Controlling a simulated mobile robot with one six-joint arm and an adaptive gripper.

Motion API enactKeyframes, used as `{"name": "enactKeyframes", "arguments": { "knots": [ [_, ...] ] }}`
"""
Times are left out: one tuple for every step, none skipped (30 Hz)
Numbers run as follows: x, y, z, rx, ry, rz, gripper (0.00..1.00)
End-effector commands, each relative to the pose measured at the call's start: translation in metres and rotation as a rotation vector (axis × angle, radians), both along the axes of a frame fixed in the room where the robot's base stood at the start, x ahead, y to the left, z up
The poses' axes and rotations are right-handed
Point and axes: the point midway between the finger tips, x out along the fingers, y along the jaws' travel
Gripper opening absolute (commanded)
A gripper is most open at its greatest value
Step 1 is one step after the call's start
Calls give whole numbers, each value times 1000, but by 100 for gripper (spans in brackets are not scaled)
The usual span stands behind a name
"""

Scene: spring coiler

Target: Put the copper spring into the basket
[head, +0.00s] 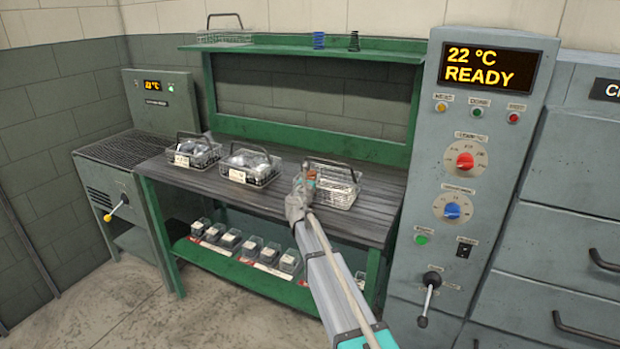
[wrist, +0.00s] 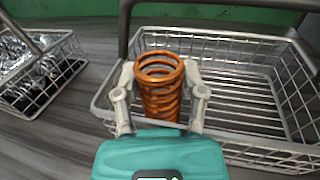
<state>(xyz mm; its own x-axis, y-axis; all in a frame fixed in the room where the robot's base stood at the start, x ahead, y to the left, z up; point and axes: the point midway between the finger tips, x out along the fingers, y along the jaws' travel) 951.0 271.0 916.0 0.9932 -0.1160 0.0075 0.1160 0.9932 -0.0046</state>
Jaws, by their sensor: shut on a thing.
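In the wrist view my gripper (wrist: 159,100) is shut on the copper spring (wrist: 160,85), which stands out between the two fingers. Behind the spring is the wire basket (wrist: 270,45) with a dark handle, and no contents show in it. The spring overlaps the basket's near left corner in this view; its exact height over the rim cannot be told. In the head view my gripper (head: 303,188) is at the left side of the same basket (head: 342,197), on the bench top. The spring (head: 307,177) shows there only as a small orange patch.
Two more wire baskets with metal parts, one at far left (head: 193,152) and one in the middle (head: 250,166), stand on the bench (head: 275,200). A shelf above holds another basket, a blue spring (head: 318,40) and a dark spring (head: 354,41). A control column (head: 465,170) stands right.

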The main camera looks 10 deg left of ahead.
Motion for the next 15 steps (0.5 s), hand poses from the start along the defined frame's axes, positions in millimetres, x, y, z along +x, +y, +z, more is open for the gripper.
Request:
{"name": "enactKeyframes", "arguments": {
  "knots": [
    [-1, -3, -5, 8, 4, -4, 0],
    [-1, -3, -6, 8, 4, -4, 0],
    [-1, -3, -7, 9, 4, -5, 0],
    [-1, -3, -7, 9, 5, -5, 0],
    [-1, -4, -7, 9, 5, -6, 0],
    [-1, -4, -7, 9, 5, -6, 0],
    [-1, -4, -7, 9, 5, -6, 0],
    [-1, -4, -7, 9, 5, -7, 57],
    [-1, -5, -7, 9, 5, -7, 65],
    [-1, -5, -7, 9, 5, -8, 70],
    [-1, -5, -7, 9, 5, -8, 76],
    [-1, -5, -8, 9, 5, -9, 84],
    [-1, -5, -8, 9, 5, -9, 88],
    [-2, -6, -8, 9, 5, -10, 88],
    [-2, -6, -7, 9, 5, -10, 88]
  ]
}}
